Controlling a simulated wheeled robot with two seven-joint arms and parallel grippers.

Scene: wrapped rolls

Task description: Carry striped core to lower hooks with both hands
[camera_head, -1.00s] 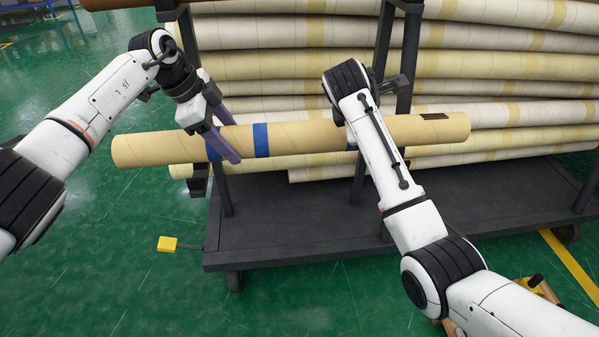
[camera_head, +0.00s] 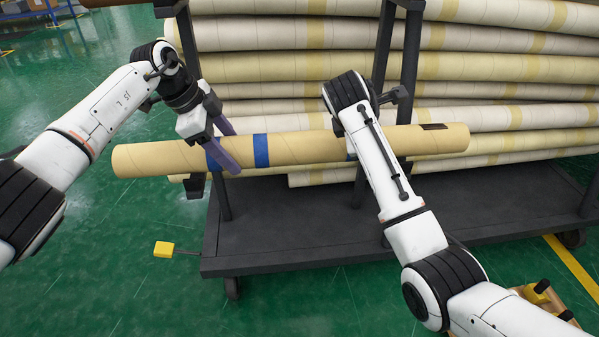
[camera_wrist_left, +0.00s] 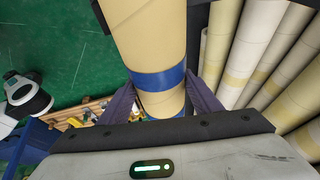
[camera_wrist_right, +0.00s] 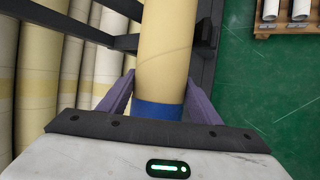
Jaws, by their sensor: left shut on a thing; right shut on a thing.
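The striped core (camera_head: 300,149) is a long tan tube with blue bands, held level in front of the rack in the head view. My left gripper (camera_head: 230,150) is shut on it at the left, beside a blue band. The left wrist view shows the core (camera_wrist_left: 150,40) between both purple fingers, with a blue band near them. My right gripper is hidden behind its own arm in the head view. In the right wrist view it (camera_wrist_right: 160,100) is shut around the core (camera_wrist_right: 165,50) at another blue band. The lower hooks (camera_head: 398,94) appear as dark arms on the rack posts, partly hidden.
A dark wheeled rack (camera_head: 300,240) holds several stacked cream rolls (camera_head: 490,66) behind the core. A yellow pedal-like block (camera_head: 164,249) sticks out at the rack's lower left. Green floor is free at the left.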

